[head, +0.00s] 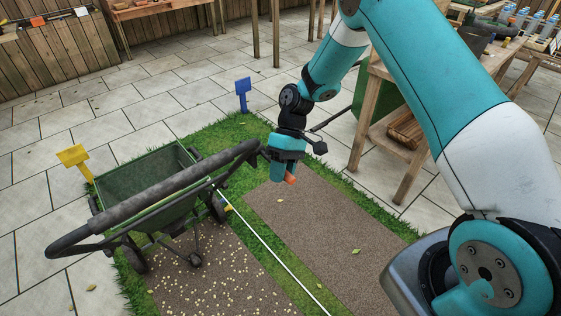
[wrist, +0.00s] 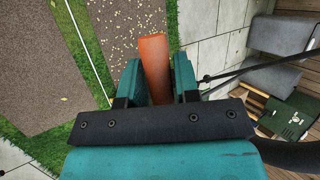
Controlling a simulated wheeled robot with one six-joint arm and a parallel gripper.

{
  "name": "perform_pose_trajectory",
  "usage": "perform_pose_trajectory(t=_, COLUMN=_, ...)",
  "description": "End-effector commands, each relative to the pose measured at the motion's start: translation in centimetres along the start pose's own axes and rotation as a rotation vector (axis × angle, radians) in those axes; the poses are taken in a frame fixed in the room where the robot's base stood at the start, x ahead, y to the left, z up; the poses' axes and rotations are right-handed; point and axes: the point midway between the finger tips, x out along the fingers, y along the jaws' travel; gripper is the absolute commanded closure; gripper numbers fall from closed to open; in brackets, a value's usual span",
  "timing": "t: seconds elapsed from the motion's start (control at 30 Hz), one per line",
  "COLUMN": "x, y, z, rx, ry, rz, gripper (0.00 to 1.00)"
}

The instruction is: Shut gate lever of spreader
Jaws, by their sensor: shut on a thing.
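The spreader has a green hopper (head: 148,180), small wheels and a long dark handle (head: 165,185). It stands at the left in the head view, over grass and a seeded soil strip. My gripper (head: 286,168) is at the handle's right end, pointing down. It is shut on an orange grip (head: 290,179), which looks like the gate lever's end. In the wrist view, the orange grip (wrist: 155,65) sits between my two teal fingers. How the lever joins the spreader, and the gate itself, are hidden.
A bare soil strip (head: 325,225) lies below and right of my gripper, beside a white line (head: 272,252). Pale seeds lie on the left strip (head: 215,270). A blue marker (head: 242,88) and a yellow marker (head: 73,157) stand at the grass edges. A wooden bench (head: 408,125) stands at right.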

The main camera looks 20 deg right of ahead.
Motion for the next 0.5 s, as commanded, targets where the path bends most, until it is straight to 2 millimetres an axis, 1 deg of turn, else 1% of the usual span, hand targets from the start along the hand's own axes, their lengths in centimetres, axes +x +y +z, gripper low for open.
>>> perform_pose_trajectory(t=0.03, x=-0.67, y=-0.45, z=0.13, rx=0.010, ry=-0.019, rz=-0.006, gripper=1.00)
perform_pose_trajectory(t=0.1, x=-0.85, y=-0.57, z=0.18, rx=0.025, ry=-0.044, rz=-0.012, gripper=1.00)
perform_pose_trajectory(t=0.3, x=-1.04, y=-0.72, z=0.28, rx=0.055, ry=-0.091, rz=-0.025, gripper=1.00)
perform_pose_trajectory(t=0.43, x=-0.84, y=-0.58, z=0.22, rx=0.053, ry=-0.088, rz=-0.024, gripper=1.00)
perform_pose_trajectory(t=0.47, x=-0.84, y=-0.58, z=0.22, rx=0.053, ry=-0.087, rz=-0.024, gripper=0.68)
perform_pose_trajectory(t=0.5, x=-0.84, y=-0.58, z=0.22, rx=0.053, ry=-0.087, rz=-0.024, gripper=0.59)
